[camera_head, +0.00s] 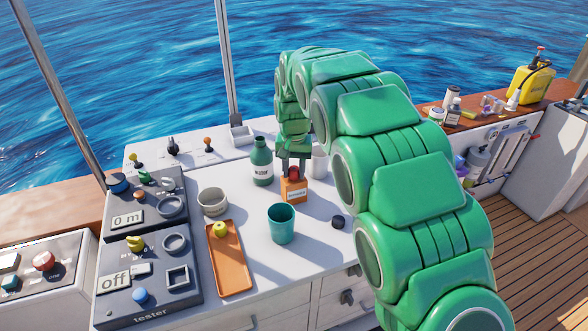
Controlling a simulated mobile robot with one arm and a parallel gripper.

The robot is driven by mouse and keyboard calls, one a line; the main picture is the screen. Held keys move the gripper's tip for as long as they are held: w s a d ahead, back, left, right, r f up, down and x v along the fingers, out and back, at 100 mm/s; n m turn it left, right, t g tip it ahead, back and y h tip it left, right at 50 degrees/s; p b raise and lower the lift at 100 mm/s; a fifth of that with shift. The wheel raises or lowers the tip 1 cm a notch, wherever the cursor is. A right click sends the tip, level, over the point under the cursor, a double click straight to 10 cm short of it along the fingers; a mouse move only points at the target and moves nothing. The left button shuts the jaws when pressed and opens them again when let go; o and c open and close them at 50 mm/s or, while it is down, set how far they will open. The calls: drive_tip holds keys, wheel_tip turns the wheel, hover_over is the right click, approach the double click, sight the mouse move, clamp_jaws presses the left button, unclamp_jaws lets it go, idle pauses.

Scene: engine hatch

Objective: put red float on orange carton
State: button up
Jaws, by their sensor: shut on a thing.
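The orange carton (293,191) stands upright on the white counter, right of a green bottle. The red float (293,174) is at the top of the carton, between the fingers of my gripper (292,168). My gripper points down from above and is shut on the float. The float looks to be at or just above the carton's top; I cannot tell whether they touch. The fingers hide part of the float.
A green bottle (261,162) stands close left of the carton and a white cylinder (318,162) close right behind it. A teal cup (281,223), a black cap (338,221), a beige bowl (212,202) and an orange tray (231,265) with a yellow object are nearer.

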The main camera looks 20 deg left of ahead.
sight(294, 169)
drive_tip(key=o, duration=1)
drive_tip(key=shift+f, duration=0.1)
wheel_tip(294, 169, up, 12)
drive_tip(key=shift+d, duration=0.1)
idle(0.4)
